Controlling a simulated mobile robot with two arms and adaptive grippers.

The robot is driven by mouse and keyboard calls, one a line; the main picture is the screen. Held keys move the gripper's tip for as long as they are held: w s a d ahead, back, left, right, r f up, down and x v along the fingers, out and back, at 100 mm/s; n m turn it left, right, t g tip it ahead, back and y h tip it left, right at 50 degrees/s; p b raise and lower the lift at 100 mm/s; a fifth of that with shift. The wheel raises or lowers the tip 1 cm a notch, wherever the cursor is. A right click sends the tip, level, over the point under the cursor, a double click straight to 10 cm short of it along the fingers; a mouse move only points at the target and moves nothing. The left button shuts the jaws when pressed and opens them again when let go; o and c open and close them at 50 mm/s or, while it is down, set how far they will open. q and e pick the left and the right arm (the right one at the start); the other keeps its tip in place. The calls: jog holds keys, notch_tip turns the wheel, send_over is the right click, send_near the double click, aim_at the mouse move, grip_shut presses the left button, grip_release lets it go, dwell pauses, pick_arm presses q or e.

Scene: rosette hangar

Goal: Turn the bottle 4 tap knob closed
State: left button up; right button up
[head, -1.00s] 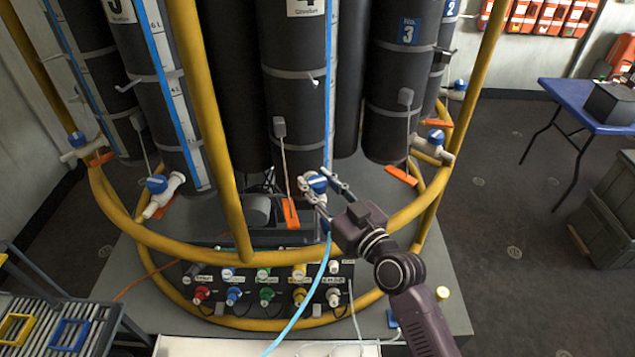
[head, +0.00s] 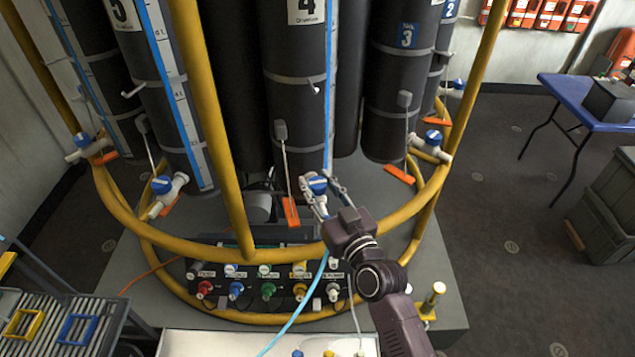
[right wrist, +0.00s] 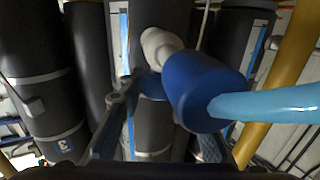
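Bottle 4 (head: 297,120) is the dark cylinder with the white "4" label, at the centre of the head view. Its tap knob (head: 317,184) is blue, low on its front, on a white tap body that shows in the right wrist view (right wrist: 157,45). My right gripper (head: 322,186) is open, with one finger on each side of the tap. I cannot tell whether either finger touches the knob. In the right wrist view a large blue fitting (right wrist: 195,88) with a light blue hose (right wrist: 275,103) covers part of the space between the fingers. My left gripper is not in view.
Yellow rails (head: 215,125) ring the bottles, one running under my right wrist. An orange tag (head: 290,211) hangs left of the tap. A panel of coloured valves (head: 268,290) sits below. Bottle 3 (head: 398,100) stands to the right.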

jog(key=o, duration=0.4)
jog(key=v, duration=1.2)
jog(key=shift+d+r, duration=0.1)
